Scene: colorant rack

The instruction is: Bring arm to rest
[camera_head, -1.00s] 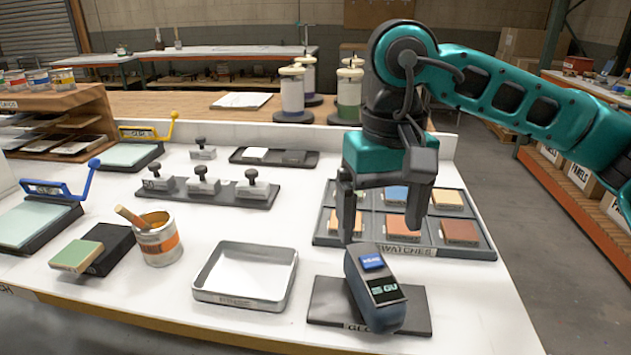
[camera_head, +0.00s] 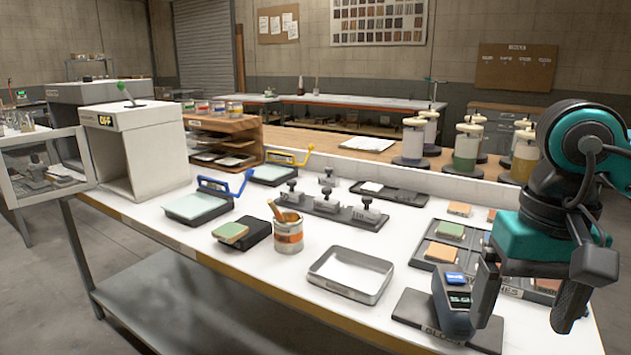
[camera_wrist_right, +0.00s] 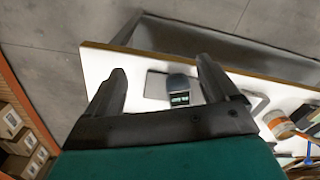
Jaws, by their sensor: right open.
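My right gripper (camera_head: 528,305) hangs at the right of the head view, teal with black fingers spread apart and nothing between them. It is above the table's right end, in front of the swatch tray (camera_head: 428,262). The blue-grey gloss meter (camera_head: 452,312) stands on its dark pad (camera_head: 413,308), just left of the gripper in the head view. In the right wrist view the open fingers show, with the gloss meter (camera_wrist_right: 180,90) beyond and below them. The gripper looks clear of it. My left gripper is in neither view.
On the white table (camera_head: 300,333) are an empty metal tray (camera_head: 350,293), a paint can (camera_head: 288,238), a row of black-knobbed blocks (camera_head: 327,212) and a blue-handled board (camera_head: 197,208). Pigment jars (camera_head: 467,150) stand behind. A white booth (camera_head: 145,160) is at left.

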